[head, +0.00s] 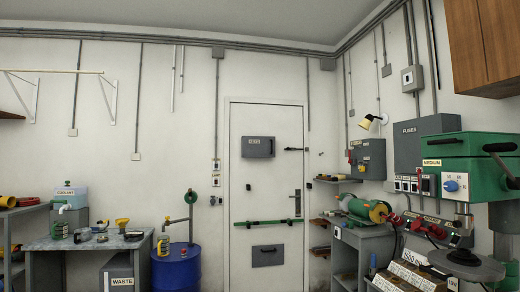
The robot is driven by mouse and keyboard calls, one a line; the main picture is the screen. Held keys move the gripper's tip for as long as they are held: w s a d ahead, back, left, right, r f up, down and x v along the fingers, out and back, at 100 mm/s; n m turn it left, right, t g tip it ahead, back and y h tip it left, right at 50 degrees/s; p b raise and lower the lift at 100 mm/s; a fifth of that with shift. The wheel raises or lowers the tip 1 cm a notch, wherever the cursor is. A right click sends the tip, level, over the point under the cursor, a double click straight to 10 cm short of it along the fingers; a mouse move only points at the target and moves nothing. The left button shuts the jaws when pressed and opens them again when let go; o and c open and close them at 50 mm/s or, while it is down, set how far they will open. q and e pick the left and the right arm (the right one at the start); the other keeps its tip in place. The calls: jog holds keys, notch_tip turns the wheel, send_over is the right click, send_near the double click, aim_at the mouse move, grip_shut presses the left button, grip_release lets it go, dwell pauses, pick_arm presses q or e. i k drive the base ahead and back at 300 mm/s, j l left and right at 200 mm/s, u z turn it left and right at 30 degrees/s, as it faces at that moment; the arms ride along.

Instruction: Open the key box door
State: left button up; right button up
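A small grey box (248,152) with a pale label hangs on the upper part of the white door; it looks like the key box, but its lettering is too small to read surely. Its front appears shut. A second grey labelled panel (266,261) sits low on the same door. Neither of my grippers is in the head view.
The white door (275,190) has a green bar (268,222) across it. A workbench (88,242), a waste bin (118,272) and a blue drum (177,271) stand left. A bench grinder (362,209) and a green drill press (455,150) stand right.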

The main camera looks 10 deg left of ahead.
aim_at(252, 146)
jog(key=i+u, duration=0.2)
jog(key=i, duration=3.8)
